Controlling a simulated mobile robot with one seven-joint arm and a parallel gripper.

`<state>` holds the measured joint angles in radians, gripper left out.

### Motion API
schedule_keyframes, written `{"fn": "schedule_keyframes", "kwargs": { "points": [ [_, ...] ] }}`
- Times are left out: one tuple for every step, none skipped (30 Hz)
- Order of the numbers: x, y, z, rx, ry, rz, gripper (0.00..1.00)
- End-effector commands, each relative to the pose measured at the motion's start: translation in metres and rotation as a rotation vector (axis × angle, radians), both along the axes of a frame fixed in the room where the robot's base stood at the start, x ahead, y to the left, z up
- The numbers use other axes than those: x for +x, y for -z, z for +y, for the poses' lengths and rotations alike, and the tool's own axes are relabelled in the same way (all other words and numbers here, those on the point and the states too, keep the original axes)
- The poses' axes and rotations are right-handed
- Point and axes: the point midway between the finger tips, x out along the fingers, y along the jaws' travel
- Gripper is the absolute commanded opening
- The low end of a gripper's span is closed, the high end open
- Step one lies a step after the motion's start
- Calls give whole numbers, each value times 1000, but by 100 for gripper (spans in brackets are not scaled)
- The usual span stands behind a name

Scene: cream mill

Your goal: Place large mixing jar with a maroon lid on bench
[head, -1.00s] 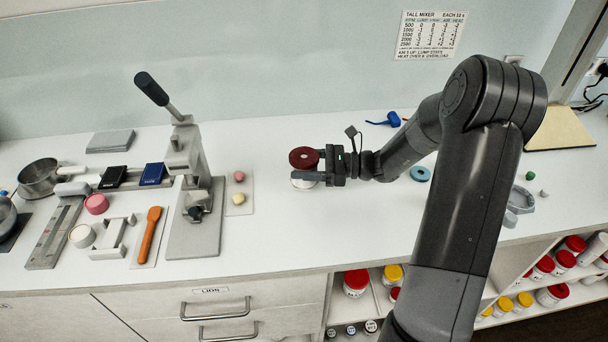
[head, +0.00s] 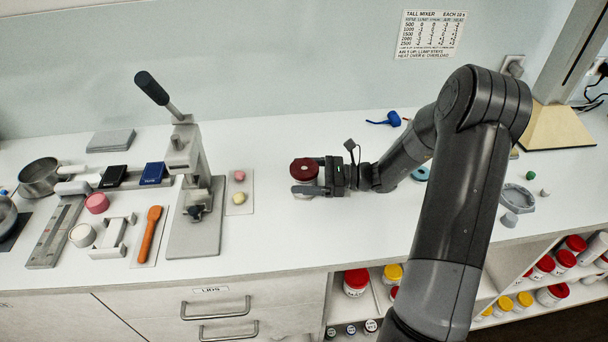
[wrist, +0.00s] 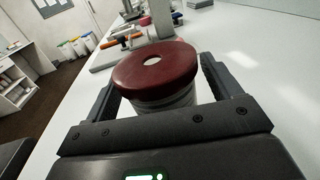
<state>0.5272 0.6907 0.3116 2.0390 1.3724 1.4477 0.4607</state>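The large mixing jar has a round maroon lid (head: 304,169) with a pale spot on top. It stands upright on the white bench (head: 260,240), right of the lever press. In the wrist view the maroon lid (wrist: 155,75) and part of the pale jar body (wrist: 165,100) show between my fingers. My gripper (head: 308,178) is around the jar, one finger on each side, below the lid. The fingers look slightly apart from the jar, with a narrow gap at the left in the wrist view. The jar's lower part is mostly hidden by the gripper.
The lever press (head: 190,160) stands left of the jar, with a pad of small coloured pieces (head: 239,177) between them. A blue item (head: 385,119) lies behind; a grey tray (head: 517,197) is at right. Bench in front of the jar is clear.

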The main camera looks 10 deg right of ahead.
Motion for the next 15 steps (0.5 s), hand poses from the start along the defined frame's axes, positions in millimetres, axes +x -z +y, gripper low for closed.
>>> {"fn": "schedule_keyframes", "kwargs": {
  "points": [
    [0,0,0,0,0,0,83],
    [0,0,0,0,0,0,83],
    [0,0,0,0,0,0,83],
    [0,0,0,0,0,0,83],
    [0,0,0,0,0,0,83],
    [0,-2,0,0,0,-1,83],
    [0,-3,0,0,0,-1,83],
    [0,-4,-2,0,1,-1,83],
    [-1,-3,-8,0,3,0,83],
    [-1,-3,-12,0,3,0,83],
    [-2,-3,-17,-1,3,0,83],
    [-3,-3,-24,-1,4,1,83],
    [-4,-3,-29,-1,4,1,83],
    [-5,-3,-35,0,4,0,83],
    [-6,-3,-42,-1,4,0,83]
  ]
}}
